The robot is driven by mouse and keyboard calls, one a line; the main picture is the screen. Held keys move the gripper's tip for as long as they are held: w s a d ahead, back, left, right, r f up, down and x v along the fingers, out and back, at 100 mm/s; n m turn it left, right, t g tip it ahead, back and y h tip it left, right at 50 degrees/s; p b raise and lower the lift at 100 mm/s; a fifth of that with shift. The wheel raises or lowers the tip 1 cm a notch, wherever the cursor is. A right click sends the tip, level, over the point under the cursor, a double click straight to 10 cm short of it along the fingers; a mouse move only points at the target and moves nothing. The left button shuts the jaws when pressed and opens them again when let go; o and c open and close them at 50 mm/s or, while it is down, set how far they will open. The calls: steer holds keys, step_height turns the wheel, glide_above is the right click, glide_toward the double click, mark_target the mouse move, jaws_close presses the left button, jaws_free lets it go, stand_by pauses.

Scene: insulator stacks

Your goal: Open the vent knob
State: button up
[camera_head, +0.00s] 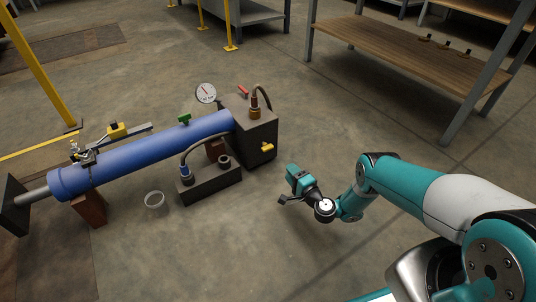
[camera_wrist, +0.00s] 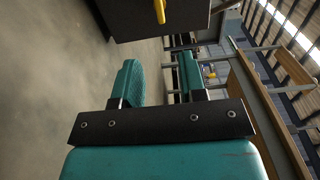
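A small yellow knob (camera_head: 267,147), which looks like the vent knob, sits on the near right face of the dark block (camera_head: 256,130) at the right end of the blue cylinder (camera_head: 150,155). In the wrist view the yellow knob (camera_wrist: 159,11) shows at the top edge, on the dark block (camera_wrist: 130,24); its upper part is cut off. My gripper (camera_head: 296,184) is right of and below the knob in the head view, apart from it. In the wrist view my gripper (camera_wrist: 158,62) has its two teal fingers spread, with nothing between them.
A smaller dark block (camera_head: 210,184) with hoses stands in front of the cylinder. A round gauge (camera_head: 206,93), a green handle (camera_head: 184,119) and a red handle (camera_head: 243,90) are nearby. A wooden bench (camera_head: 400,65) stands behind; the floor between is clear.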

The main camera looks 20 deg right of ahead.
mark_target(269, 149)
steer(key=shift+b+x, duration=5.5)
steer(key=shift+x, duration=2.2)
steer(key=shift+c, duration=0.2)
jaws_close()
